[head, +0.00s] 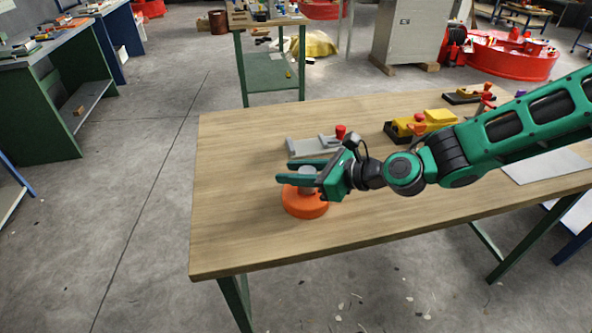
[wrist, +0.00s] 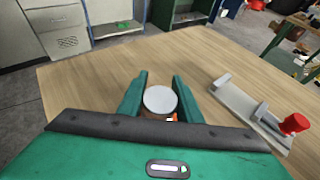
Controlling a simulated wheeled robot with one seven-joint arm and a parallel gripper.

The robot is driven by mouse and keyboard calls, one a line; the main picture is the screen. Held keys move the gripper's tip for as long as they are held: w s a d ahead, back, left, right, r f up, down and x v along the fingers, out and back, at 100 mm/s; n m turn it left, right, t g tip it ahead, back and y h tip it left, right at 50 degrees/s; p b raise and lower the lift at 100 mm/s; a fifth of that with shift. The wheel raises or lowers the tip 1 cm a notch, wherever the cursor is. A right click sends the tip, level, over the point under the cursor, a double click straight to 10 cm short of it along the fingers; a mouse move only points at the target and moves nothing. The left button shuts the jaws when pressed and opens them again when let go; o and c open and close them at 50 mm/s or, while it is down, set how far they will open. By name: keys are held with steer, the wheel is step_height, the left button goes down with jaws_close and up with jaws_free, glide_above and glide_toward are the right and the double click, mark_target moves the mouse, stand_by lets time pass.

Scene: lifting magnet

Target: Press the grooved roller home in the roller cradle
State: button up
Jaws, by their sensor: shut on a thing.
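A grey cylinder with a flat round top (wrist: 160,99), which looks like the grooved roller, stands upright between the fingers of my gripper (head: 296,172). My gripper is shut on it. No groove can be made out. A round orange base (head: 304,205), which may be the roller cradle, lies on the table directly below the cylinder. A little orange also shows below the cylinder in the wrist view. The fingers and the gripper body hide where the cylinder meets the base, so I cannot tell how deep it sits.
A grey clamp-like fixture (head: 307,147) with a red knob (wrist: 295,124) stands close behind the gripper. A yellow and black fixture (head: 420,124) is farther right, near my arm. The wooden table (head: 235,235) is clear to the left and in front.

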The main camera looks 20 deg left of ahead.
steer(key=shift+f, duration=1.35)
steer(key=o, duration=1.2)
steer(key=v, duration=1)
steer(key=shift+d, duration=0.4)
